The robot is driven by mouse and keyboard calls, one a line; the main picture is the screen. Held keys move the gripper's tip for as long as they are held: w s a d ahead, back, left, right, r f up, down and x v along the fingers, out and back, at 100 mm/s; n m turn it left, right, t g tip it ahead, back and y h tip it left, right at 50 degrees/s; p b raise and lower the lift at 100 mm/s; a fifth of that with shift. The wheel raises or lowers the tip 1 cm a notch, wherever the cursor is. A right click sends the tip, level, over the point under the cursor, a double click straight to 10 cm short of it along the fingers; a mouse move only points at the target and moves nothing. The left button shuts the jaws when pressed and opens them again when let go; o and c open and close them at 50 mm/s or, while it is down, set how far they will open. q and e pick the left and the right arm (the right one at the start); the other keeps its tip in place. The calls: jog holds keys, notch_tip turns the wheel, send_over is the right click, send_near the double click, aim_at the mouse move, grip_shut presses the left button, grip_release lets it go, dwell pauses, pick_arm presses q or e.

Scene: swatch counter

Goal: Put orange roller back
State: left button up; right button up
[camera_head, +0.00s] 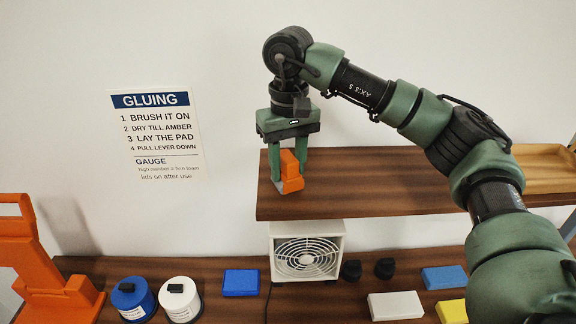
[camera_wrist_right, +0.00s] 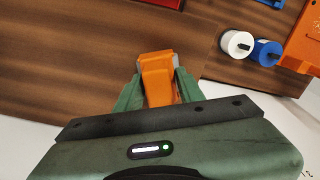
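The orange roller (camera_head: 290,172) is at the left end of the raised wooden shelf, between the fingers of my right gripper (camera_head: 289,165). In the right wrist view the orange roller (camera_wrist_right: 158,75) fills the space between the two green fingers of the right gripper (camera_wrist_right: 160,88), which look shut on it. Its lower end shows just over the shelf top (camera_head: 370,185); I cannot tell whether it touches the wood. The fingers hide part of it. My left gripper is in neither view.
Below the shelf stand a white fan (camera_head: 306,252), dark knobs (camera_head: 384,268) and coloured pads (camera_head: 396,305). A blue pot (camera_head: 131,300), a white pot (camera_head: 180,300) and a large orange press (camera_head: 40,265) are at left. A wooden tray (camera_head: 545,170) is at the shelf's right. The shelf middle is clear.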

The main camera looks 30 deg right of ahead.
aim_at(288, 156)
jog(key=shift+o, duration=1.2)
jog(key=shift+s+f, duration=0.15)
jog(key=shift+f, duration=0.45)
jog(key=shift+w+d, duration=0.1)
jog(key=shift+w, duration=0.2)
jog(key=shift+s+r, duration=0.15)
jog(key=shift+r, duration=0.1)
jog(key=shift+r+p, duration=0.85)
jog(key=shift+r, duration=0.05)
notch_tip(288, 156, up, 3)
jog(key=shift+b, duration=1.05)
notch_tip(288, 156, up, 8)
jog(key=shift+f, duration=0.25)
jog(key=shift+r, duration=0.4)
